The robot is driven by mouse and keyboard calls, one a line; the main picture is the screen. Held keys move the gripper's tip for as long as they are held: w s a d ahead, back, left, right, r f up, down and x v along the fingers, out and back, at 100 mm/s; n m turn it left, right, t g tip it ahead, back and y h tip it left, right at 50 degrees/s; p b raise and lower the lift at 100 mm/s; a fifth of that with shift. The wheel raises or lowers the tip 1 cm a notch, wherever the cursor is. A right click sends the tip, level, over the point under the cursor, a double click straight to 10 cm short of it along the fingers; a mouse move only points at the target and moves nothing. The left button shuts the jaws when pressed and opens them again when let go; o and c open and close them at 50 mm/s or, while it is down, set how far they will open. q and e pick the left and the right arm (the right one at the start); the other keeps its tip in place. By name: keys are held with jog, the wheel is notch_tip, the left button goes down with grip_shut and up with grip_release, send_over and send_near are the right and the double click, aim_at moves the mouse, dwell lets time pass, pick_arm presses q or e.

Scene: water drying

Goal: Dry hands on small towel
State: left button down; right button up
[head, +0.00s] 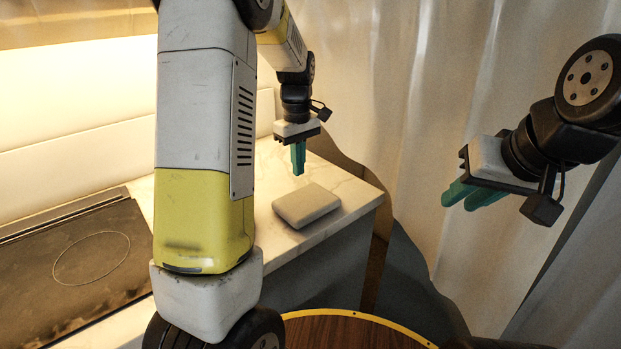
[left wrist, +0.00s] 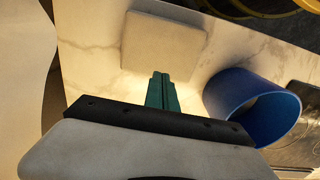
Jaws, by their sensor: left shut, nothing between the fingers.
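The small towel (head: 305,205) is a pale grey-beige folded pad lying flat on the white marble counter, near its right end. In the left wrist view the towel (left wrist: 165,47) lies just beyond my fingertips. My left gripper (head: 298,172) is shut and empty, pointing down above the towel with a visible gap. Its green fingers also show together in the left wrist view (left wrist: 161,80). My right gripper (head: 458,200) is at the right, away from the counter, with its green fingers apart and nothing between them.
A dark cooktop (head: 75,265) is at the left. A round wooden top (head: 335,332) is in front, and pale curtains (head: 400,120) hang behind.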

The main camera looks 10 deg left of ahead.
aim_at(298, 197)
pick_arm(q)
notch_tip(298, 197, down, 7)
jog(key=shift+r, duration=0.1)
dwell(0.4)
jog(key=shift+f, duration=0.8)
jog(key=shift+s+f, duration=0.3)
dwell(0.7)
jog(key=shift+a, duration=0.1)
jog(key=shift+w+r, duration=0.1)
jog(key=shift+r, duration=0.15)
notch_tip(298, 197, up, 15)
jog(key=shift+w, duration=0.25)
